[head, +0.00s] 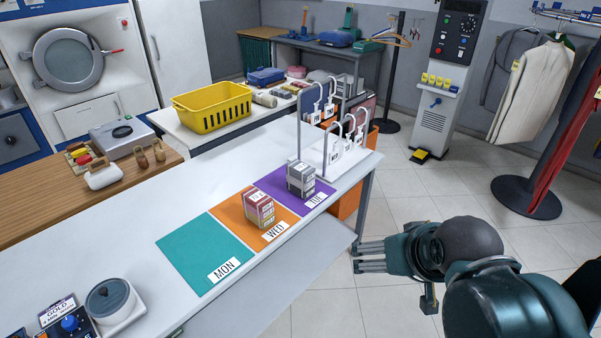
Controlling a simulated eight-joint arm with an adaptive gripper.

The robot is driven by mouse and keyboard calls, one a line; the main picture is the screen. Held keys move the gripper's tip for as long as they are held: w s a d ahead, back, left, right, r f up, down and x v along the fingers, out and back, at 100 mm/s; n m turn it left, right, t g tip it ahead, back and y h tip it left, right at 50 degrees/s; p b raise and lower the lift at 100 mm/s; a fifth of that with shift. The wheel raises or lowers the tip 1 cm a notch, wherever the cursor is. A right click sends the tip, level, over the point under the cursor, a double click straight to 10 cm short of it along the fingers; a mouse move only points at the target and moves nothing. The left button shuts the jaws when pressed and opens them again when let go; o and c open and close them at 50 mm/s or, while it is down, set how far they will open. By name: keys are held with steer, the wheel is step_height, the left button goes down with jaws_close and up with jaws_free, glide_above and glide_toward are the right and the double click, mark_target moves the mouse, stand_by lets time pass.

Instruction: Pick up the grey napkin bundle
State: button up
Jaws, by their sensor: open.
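The grey napkin bundle (301,180) stands upright on the purple TUE mat (272,181) on the white table. A red-and-beige bundle (259,209) stands on the orange WED mat (231,212), to its left. The teal MON mat (192,255) is bare. My gripper (358,256) is at the lower right, beyond the table's front edge, with its fingers pointing left. It is open and holds nothing that I can see. It is apart from the grey bundle, to the right of and nearer than it.
A white rack with hook-shaped tags (334,150) stands right behind the grey bundle. A yellow basket (212,107) sits on the table behind. A lidded grey pot (110,300) stands at the front left. The white tabletop (190,185) behind the mats is clear.

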steer(key=w+a+r+n+g+p, duration=0.1)
steer(key=w+r+n+p, duration=0.1)
steer(key=w+r+n, duration=0.35)
steer(key=w+a+r+n+p, duration=0.1)
steer(key=w+r+n+p, duration=0.1)
steer(key=w, duration=0.6)
steer(key=n+g+h+p, duration=0.3)
steer(key=n+p, duration=0.6)
steer(key=n, duration=1.1)
glide_above(299, 167)
steer(key=s+a, duration=0.2)
step_height(299, 167, down, 15)
steer(key=shift+w+d, duration=0.1)
steer(key=shift+f, duration=0.1)
steer(key=shift+x, duration=1.2)
steer(key=shift+w+d+f, duration=0.1)
